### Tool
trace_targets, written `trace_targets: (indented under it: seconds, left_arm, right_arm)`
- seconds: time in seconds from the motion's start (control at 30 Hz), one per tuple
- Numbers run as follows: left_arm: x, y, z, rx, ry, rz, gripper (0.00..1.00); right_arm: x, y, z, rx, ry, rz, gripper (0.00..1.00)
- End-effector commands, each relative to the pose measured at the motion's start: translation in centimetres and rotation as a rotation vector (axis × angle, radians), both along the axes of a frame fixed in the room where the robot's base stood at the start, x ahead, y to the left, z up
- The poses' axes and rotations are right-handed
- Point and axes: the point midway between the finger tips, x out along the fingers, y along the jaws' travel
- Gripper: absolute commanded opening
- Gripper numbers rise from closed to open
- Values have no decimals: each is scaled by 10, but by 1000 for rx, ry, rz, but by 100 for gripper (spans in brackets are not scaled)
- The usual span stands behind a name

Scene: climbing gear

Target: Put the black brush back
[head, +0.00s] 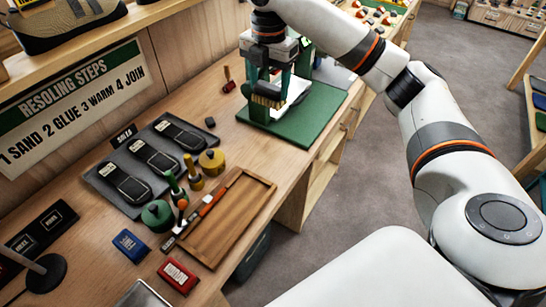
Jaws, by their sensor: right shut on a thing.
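My right gripper (272,88) is over the green mat (318,116) at the far right end of the bench. It points down and is shut on a dark brush with tan bristles (267,97), which I take to be the black brush. The gripper hides much of the brush, and I cannot tell whether the bristles touch anything below. A brown wooden tray (262,190) lies at the bench's front edge, nearer to me, with a bare floor. My left gripper is not in view.
A grey mat (97,181) holds black soles. Beside it stand green (157,216) and yellow (212,162) pots, small brushes and an orange-handled tool (212,201). Blue (131,246) and red (178,275) blocks lie nearer. A small red-handled brush (228,80) is left of my gripper.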

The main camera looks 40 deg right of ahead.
Motion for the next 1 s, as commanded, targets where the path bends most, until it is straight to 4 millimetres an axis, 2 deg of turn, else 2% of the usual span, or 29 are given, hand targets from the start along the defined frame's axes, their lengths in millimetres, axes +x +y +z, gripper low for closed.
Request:
trace_targets:
  seconds: [0.03, 0.2, 0.27, 0.6, 0.8, 1.0]
  left_arm:
    - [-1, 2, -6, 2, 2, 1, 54]
    - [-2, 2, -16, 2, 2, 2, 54]
    - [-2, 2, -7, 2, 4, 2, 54]
    - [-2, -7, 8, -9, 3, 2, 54]
    - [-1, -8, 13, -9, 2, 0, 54]
    - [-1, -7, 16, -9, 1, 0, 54]
  right_arm:
    - [-1, 2, -20, 3, 9, 2, 40]
    - [-1, 2, -67, 4, 7, -1, 40]
    - [-1, 0, -76, 0, 6, -4, 40]
    - [-1, 0, -167, 0, 5, -5, 40]
    - [0, 0, -203, 1, 1, -5, 40]
    - [0, 1, -221, 0, 2, -4, 40]
